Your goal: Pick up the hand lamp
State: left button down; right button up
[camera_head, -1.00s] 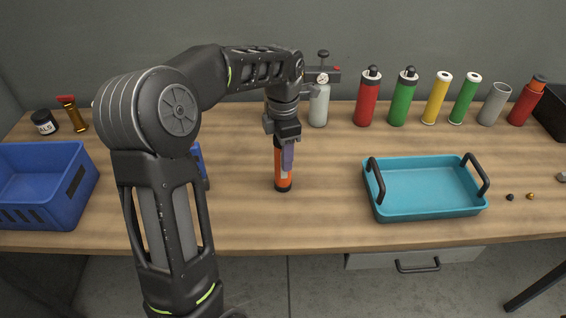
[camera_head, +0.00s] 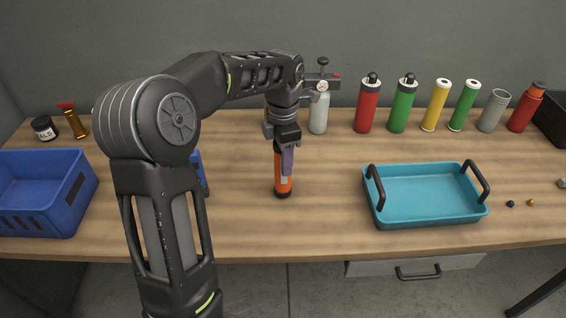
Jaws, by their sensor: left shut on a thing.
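The hand lamp (camera_head: 283,187) looks to be the orange cylinder with a black lower end, upright near the middle of the workbench. My left gripper (camera_head: 286,160) points down over it and is shut on its upper part. The gripper hides the top of the lamp. I cannot tell whether its lower end touches the wood or is just clear of it. My right gripper is not in view.
A teal tray (camera_head: 425,217) with black handles is to the right, a blue crate (camera_head: 40,222) to the left. Several bottles and cylinders, including a red one (camera_head: 366,106), line the back. A blue object (camera_head: 201,172) is partly behind my arm. The bench front is clear.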

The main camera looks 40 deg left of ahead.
pick_arm(q)
notch_tip(320, 180, up, 6)
jog(key=shift+b, duration=0.35)
notch_tip(320, 180, up, 4)
jog(key=shift+f+p, duration=0.2)
jog(key=shift+p, duration=1)
jog(key=shift+f, duration=0.1)
